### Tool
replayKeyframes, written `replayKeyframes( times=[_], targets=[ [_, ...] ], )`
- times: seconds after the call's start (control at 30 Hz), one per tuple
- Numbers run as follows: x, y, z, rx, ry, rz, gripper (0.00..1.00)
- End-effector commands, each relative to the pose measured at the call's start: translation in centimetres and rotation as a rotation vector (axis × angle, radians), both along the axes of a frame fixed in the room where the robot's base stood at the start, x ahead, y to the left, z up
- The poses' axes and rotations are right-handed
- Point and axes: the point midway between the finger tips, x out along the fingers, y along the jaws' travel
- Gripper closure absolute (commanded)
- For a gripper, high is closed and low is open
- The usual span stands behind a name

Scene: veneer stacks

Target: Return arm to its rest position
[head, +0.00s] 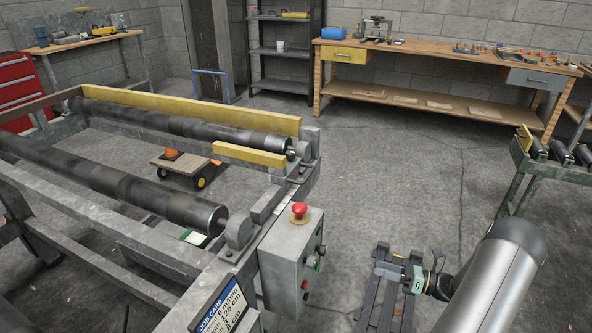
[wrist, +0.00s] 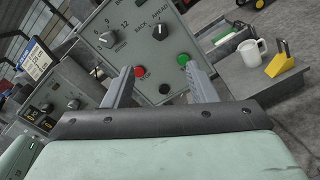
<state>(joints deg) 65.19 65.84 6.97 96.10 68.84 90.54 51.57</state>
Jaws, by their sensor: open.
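My gripper (head: 386,305) is at the lower right of the head view, at the end of my forearm, over the floor to the right of the grey control box (head: 291,255). In the wrist view its two grey fingers (wrist: 160,80) stand apart with nothing between them. Beyond the fingers is a grey control panel (wrist: 140,42) with dials, a red button (wrist: 140,71) and a green button (wrist: 183,60). I cannot tell the exact gap between fingertips and panel. No rest position is marked in either view.
A roller machine (head: 110,185) with yellow bars fills the left. A workbench (head: 440,62) stands at the back, and a roller stand (head: 522,165) at the right edge. A white mug (wrist: 252,52) and a yellow object (wrist: 280,62) sit on a grey surface. Mid-floor is clear.

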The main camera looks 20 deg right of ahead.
Motion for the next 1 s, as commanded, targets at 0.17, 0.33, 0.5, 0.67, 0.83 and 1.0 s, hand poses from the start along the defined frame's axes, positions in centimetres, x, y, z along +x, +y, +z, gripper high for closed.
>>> replayKeyframes(
  times=[0.17, 0.33, 0.5, 0.67, 0.83, 1.0],
  targets=[
    [0.6, 1.6, 1.8, -0.055, -0.005, 0.060, 0.48],
    [1.3, 9.0, 8.5, -0.316, -0.058, 0.349, 0.48],
    [-1.0, 17.9, 15.7, -0.664, -0.206, 0.750, 0.48],
    [-5.3, 24.1, 21.4, -0.963, -0.426, 1.121, 0.48],
    [-10.5, 28.0, 26.6, -1.246, -0.734, 1.502, 0.48],
    [-14.9, 29.7, 30.3, -1.467, -1.078, 1.823, 0.48]
  ],
)
